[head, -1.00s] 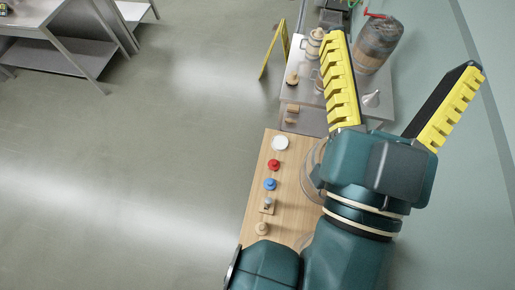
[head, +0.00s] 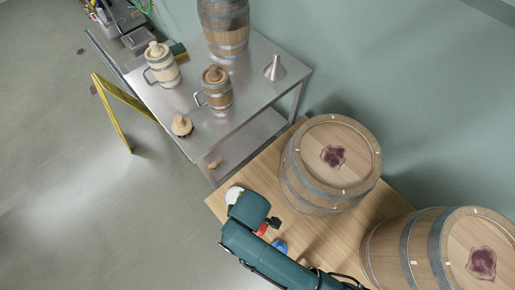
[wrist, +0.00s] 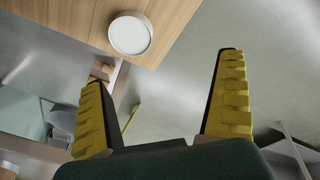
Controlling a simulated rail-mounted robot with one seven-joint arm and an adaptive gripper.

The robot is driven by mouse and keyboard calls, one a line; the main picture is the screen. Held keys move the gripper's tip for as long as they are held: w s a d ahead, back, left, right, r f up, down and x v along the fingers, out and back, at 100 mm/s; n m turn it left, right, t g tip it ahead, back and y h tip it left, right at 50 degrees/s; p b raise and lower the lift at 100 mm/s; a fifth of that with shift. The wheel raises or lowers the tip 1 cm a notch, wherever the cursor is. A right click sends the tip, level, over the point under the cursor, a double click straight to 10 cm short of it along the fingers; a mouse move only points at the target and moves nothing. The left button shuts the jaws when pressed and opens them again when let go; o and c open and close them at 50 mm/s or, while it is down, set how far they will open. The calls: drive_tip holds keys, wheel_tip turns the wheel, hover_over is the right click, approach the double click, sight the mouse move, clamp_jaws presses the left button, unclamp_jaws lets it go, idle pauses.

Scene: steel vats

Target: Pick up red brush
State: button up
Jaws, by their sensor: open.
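The red brush (head: 262,229) shows in the head view as a small red patch on the wooden table (head: 318,237), mostly hidden behind my arm. It is not in the wrist view. My gripper (wrist: 162,68) is open and empty in the wrist view, its two yellow-padded fingers spread wide. Wooden table edge and floor show beyond the fingers. In the head view my arm covers the table's near-left part, and I cannot make out the fingers there.
A white round dish (head: 234,194) and a blue item (head: 280,247) flank the red brush; the dish also shows in the wrist view (wrist: 130,35). A steel table (head: 240,118) holds mugs, a funnel (head: 275,68) and a wooden-topped brush (head: 181,125).

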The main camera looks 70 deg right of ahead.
drive_tip(key=s+f+b, duration=0.1)
drive_tip(key=f, duration=0.4)
drive_tip(key=s+f+g+b, duration=0.1)
drive_tip(key=s+f+b, duration=0.1)
drive_tip(key=f, duration=0.4)
drive_tip(key=s+f+g+b, duration=0.1)
drive_tip(key=s+f, duration=0.1)
drive_tip(key=f, duration=0.4)
drive_tip(key=shift+s+a+y+b, duration=0.1)
drive_tip(key=shift+a+y+b, duration=0.2)
drive_tip(key=shift+a, duration=0.05)
drive_tip(key=f+b, duration=0.1)
drive_tip(key=f, duration=0.3)
drive_tip(key=f+b, duration=0.1)
drive_tip(key=f, duration=0.1)
drive_tip(key=shift+d+b, duration=0.25)
drive_tip(key=shift+b, duration=0.1)
drive_tip(key=shift+r, duration=0.15)
drive_tip(key=c, duration=1.3)
wheel_tip(320, 180, up, 10)
drive_tip(key=p, duration=0.4)
